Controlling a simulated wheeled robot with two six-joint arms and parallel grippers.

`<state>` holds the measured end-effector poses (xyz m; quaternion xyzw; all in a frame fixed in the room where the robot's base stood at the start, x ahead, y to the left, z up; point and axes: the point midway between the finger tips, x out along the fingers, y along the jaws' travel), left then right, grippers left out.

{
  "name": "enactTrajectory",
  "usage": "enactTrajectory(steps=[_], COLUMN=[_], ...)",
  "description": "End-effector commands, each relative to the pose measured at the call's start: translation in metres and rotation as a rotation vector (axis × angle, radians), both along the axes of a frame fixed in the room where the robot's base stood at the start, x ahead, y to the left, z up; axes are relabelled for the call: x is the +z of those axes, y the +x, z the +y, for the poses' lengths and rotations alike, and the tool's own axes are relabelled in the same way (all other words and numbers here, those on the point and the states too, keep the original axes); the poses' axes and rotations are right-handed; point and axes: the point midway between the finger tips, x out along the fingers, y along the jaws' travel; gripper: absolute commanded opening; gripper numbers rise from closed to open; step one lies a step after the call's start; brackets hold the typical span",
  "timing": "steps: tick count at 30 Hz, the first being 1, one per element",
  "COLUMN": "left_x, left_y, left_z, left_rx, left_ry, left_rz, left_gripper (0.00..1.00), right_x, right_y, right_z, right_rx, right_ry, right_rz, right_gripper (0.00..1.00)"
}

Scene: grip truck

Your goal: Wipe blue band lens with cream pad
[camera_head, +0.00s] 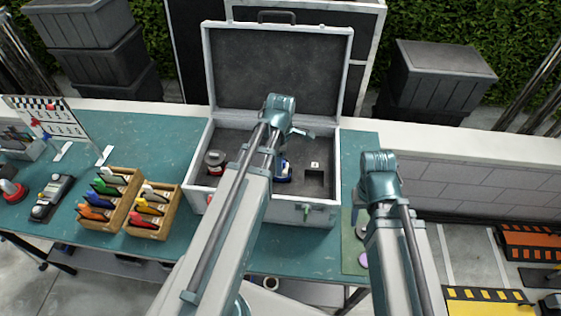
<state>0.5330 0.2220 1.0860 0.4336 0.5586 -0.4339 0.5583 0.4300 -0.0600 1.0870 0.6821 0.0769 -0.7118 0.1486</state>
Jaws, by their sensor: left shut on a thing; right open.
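The blue band lens (285,173) shows in the open grey case, just right of my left forearm. My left gripper (281,158) is in the case and shut on the lens; my own arm hides most of its fingers and part of the lens. My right gripper (361,213) is open and empty above the green strip (351,247) at the right end of the table. A pale round pad (361,231) lies under it, partly covered; I cannot tell for sure that it is cream. A pink-purple pad (363,259) lies nearer.
The case (212,130) has its lid up, a red-banded lens (215,160) at left and an empty square slot (315,178) at right. Two wooden racks (150,228) of coloured-handled items stand left of it. The teal table (165,150) is clear behind the racks.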

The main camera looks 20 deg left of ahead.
Motion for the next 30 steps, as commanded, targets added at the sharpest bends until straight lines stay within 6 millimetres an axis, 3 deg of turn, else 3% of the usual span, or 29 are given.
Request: enactTrajectory(steps=[1, 13, 30], left_x=[0.01, 0.048, 0.06], left_y=[0.0, 0.0, 0.0], left_z=[0.0, 0.0, 0.0], left_rx=[0.0, 0.0, 0.0], left_ry=[0.0, 0.0, 0.0], left_rz=[0.0, 0.0, 0.0], left_gripper=[0.14, 0.14, 0.14], right_x=[0.01, 0.048, 0.06], right_y=[0.0, 0.0, 0.0], right_z=[0.0, 0.0, 0.0], right_rx=[0.0, 0.0, 0.0], right_ry=[0.0, 0.0, 0.0], right_rz=[0.0, 0.0, 0.0], right_gripper=[0.5, 0.5, 0.5])
